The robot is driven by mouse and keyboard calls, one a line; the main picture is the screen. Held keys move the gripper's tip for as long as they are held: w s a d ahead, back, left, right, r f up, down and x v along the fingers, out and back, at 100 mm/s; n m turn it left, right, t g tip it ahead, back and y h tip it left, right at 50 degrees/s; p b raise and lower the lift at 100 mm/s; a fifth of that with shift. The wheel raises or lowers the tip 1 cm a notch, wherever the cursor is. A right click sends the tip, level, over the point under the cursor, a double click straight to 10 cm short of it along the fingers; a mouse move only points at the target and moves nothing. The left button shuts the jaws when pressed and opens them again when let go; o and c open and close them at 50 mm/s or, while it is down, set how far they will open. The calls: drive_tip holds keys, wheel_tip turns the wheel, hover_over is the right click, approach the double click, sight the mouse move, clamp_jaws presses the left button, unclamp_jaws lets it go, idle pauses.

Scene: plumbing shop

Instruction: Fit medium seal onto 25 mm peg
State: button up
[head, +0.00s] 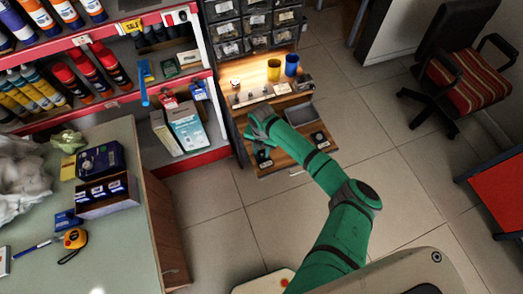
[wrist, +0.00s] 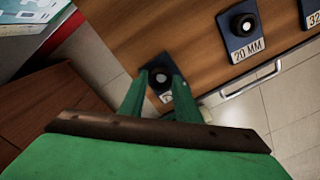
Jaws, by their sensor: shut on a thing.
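My gripper (wrist: 160,78) is shut on a dark ring, the seal (wrist: 159,74), held between its two green fingertips. In the wrist view the seal lines up with a pale round peg top (wrist: 164,84) on a dark base plate. That plate's label is mostly hidden by the fingers, so its size cannot be read. I cannot tell whether the seal is above the peg or around it. In the head view my gripper (head: 258,124) is over the left part of the wooden bench (head: 290,163), and the seal cannot be made out.
A peg plate marked 20 MM (wrist: 243,25) and one marked 32 (wrist: 313,11) stand to the right. A drawer handle (wrist: 251,80) is at the bench front. Yellow (head: 273,70) and blue (head: 291,65) cups stand behind. A grey tray (head: 300,114) lies right of my gripper.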

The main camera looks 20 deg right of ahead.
drive_tip(key=shift+s+d, duration=0.15)
drive_tip(key=shift+d, duration=0.2)
drive_tip(key=shift+a, duration=0.15)
drive_tip(key=shift+w+r, duration=0.2)
drive_tip(key=shift+r, duration=0.25)
drive_tip(key=shift+r, duration=0.15)
drive_tip(key=shift+s+r, duration=0.15)
drive_tip(key=shift+r, duration=0.05)
drive_tip(key=shift+w, duration=0.2)
idle(1.1)
drive_tip(key=shift+a, duration=0.1)
